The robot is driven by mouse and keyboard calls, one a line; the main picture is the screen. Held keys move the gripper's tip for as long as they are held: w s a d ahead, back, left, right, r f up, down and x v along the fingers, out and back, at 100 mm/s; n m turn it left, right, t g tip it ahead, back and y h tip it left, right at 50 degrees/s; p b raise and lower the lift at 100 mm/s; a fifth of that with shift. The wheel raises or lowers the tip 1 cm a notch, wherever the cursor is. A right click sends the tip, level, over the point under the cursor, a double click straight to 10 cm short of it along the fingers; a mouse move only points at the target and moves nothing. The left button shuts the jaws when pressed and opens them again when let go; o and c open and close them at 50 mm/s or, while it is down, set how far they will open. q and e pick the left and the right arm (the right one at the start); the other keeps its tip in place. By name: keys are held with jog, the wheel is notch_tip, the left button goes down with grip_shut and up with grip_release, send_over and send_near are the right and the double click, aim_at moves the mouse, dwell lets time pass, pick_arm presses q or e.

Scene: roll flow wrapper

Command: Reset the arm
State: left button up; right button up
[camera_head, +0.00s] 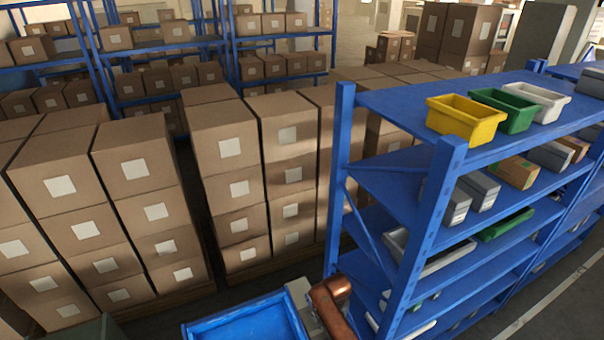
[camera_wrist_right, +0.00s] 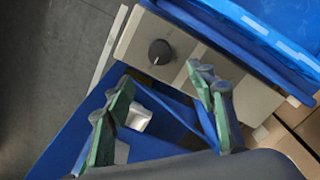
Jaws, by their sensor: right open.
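My right gripper (camera_wrist_right: 161,84) is in the right wrist view. Its two green-padded fingers stand apart with nothing between them. Beyond the fingertips is a beige machine panel (camera_wrist_right: 190,62) with a black knob (camera_wrist_right: 160,52). A blue tray (camera_wrist_right: 285,25) adjoins the panel at the upper right. In the head view the blue tray (camera_head: 250,322) shows at the bottom edge, with a copper-brown rounded part (camera_head: 328,298) just right of it. I cannot tell whether that part is my arm or the machine. Neither gripper shows in the head view, and my left gripper is out of sight.
A blue shelf rack (camera_head: 440,200) stands close on the right, with yellow (camera_head: 465,118), green (camera_head: 505,108) and white (camera_head: 540,100) bins on top. Stacked cartons (camera_head: 140,180) fill the left and middle. Grey floor (camera_head: 540,315) is clear at the lower right.

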jog(key=s+d+f+n+t, duration=0.1)
jog(key=s+d, duration=0.3)
jog(key=s, duration=0.3)
jog(key=s+d+f+n+t, duration=0.1)
jog(key=s+d, duration=0.3)
jog(key=s, duration=0.4)
jog(key=s+d+r+n+t, duration=0.1)
jog(key=s+d+r, duration=0.25)
jog(key=s, duration=0.25)
jog(key=s+d+r+n+h, duration=0.1)
jog(key=s+d+r, duration=0.25)
jog(key=s, duration=0.35)
jog(key=s+d+r+n+t, duration=0.1)
jog(key=s+d+r, duration=0.25)
jog(key=s, duration=0.25)
notch_tip(320, 180, down, 41)
jog(key=s+a+n+g+b, duration=0.1)
jog(key=s+g+b, duration=0.1)
jog(key=b, duration=0.8)
jog(key=s+f+b, duration=0.3)
jog(key=s+f, duration=0.6)
jog(key=f, duration=0.3)
jog(key=s+f+g+b, duration=0.1)
jog(key=s+f+b, duration=0.3)
jog(key=s+f, duration=0.6)
notch_tip(320, 180, down, 2)
jog(key=shift+s+n+y, duration=0.2)
jog(key=shift+n+y, duration=0.1)
jog(key=shift+y, duration=0.1)
jog(key=shift+a, duration=0.1)
